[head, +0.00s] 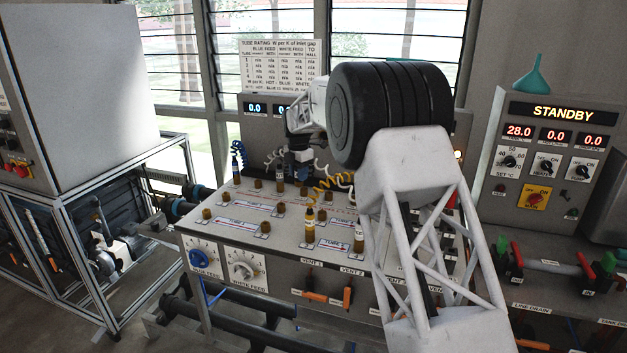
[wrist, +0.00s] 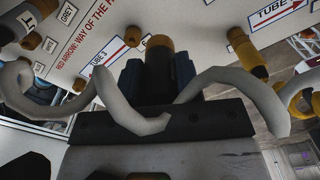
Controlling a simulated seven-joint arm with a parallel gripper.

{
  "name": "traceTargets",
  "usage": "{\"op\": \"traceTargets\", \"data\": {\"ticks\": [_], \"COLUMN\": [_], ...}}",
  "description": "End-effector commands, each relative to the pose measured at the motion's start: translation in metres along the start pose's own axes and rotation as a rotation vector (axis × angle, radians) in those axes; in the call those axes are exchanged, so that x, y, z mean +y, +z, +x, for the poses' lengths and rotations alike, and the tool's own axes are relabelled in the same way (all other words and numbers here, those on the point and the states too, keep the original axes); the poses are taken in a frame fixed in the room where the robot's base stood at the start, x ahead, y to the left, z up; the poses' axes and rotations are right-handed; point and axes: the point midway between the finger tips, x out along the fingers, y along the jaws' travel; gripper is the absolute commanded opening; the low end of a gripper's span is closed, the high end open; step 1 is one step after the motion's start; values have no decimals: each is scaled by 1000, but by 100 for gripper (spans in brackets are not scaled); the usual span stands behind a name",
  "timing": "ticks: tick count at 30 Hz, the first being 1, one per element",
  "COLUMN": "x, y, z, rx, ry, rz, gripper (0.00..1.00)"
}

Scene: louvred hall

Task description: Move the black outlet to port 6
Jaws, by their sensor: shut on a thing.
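My gripper (head: 303,156) is over the back row of the sloped panel in the head view. In the wrist view its dark blue fingers (wrist: 157,66) are shut on a black connector, the black outlet (wrist: 155,86). A brass fitting (wrist: 158,43) shows at the outlet's far end; I cannot tell whether the outlet is seated on a port or just above one. A pale coiled hose (wrist: 140,118) crosses in front of the fingers. Several brass ports stand on the panel (head: 222,200).
A yellow coiled hose (head: 325,186) runs close to my gripper. A STANDBY console (head: 548,150) is at the right.

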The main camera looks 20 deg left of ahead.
Motion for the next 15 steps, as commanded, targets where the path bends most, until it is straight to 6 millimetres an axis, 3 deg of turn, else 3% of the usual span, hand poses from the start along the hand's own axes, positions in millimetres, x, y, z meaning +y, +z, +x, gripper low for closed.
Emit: {"op": "traceTargets", "data": {"ticks": [6, 15], "x": [39, 60], "y": [-24, -39], "z": [-9, -16], "rx": [0, 0], "ry": [0, 0], "rz": [-145, -235], "gripper": [0, 0]}}
